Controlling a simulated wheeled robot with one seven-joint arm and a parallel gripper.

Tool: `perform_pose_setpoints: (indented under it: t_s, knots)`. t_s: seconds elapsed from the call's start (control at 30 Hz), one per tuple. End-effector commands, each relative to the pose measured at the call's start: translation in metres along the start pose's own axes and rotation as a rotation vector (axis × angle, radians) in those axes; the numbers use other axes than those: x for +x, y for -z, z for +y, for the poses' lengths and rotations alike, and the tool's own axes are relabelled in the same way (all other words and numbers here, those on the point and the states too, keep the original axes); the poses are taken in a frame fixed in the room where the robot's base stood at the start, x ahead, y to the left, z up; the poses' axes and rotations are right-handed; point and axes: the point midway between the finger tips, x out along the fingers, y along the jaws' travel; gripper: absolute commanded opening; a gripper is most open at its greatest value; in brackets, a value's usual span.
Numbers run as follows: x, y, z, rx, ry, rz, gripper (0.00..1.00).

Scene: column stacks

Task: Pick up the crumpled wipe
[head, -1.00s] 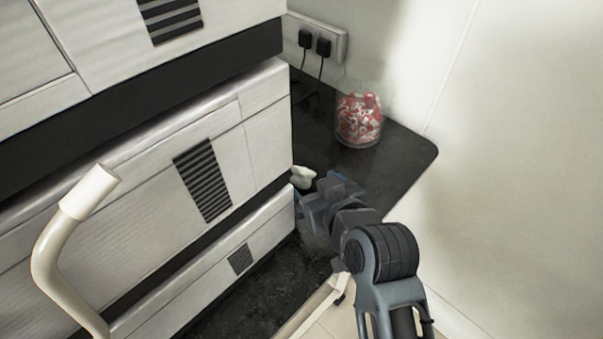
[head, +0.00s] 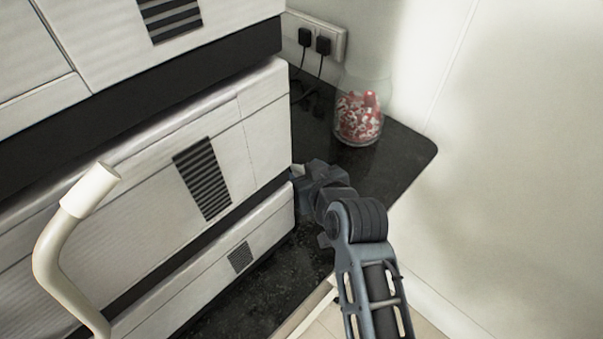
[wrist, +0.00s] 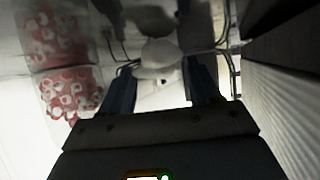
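The crumpled wipe (wrist: 160,55) is a pale, lumpy thing. In the wrist view it lies ahead of my gripper (wrist: 160,66), between the two blue fingertips or just beyond them. The fingers are spread apart, with a gap showing on each side, and do not appear to close on it. In the head view only a small pale bit of the wipe (head: 298,170) shows beside the corner of the white stack. My wrist hides most of it and most of the fingers there.
A glass jar (head: 359,116) of red and white pieces stands on the black counter (head: 400,158). The white ribbed stack (head: 255,125) rises close on the left of my gripper. Plugs with cables (head: 322,46) are at the back wall. Bare counter lies to the right.

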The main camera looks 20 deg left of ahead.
Motion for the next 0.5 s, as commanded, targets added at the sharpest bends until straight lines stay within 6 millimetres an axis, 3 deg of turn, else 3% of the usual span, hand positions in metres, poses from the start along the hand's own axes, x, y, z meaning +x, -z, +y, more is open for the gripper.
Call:
perform_pose_setpoints:
  t_s: [0.4, 0.5]
  knots:
    - [-0.0002, -0.0001, 0.0, 0.0, 0.0, 0.0, 0.22]
    - [-0.0002, -0.0001, 0.0, 0.0, 0.0, 0.0, 0.21]
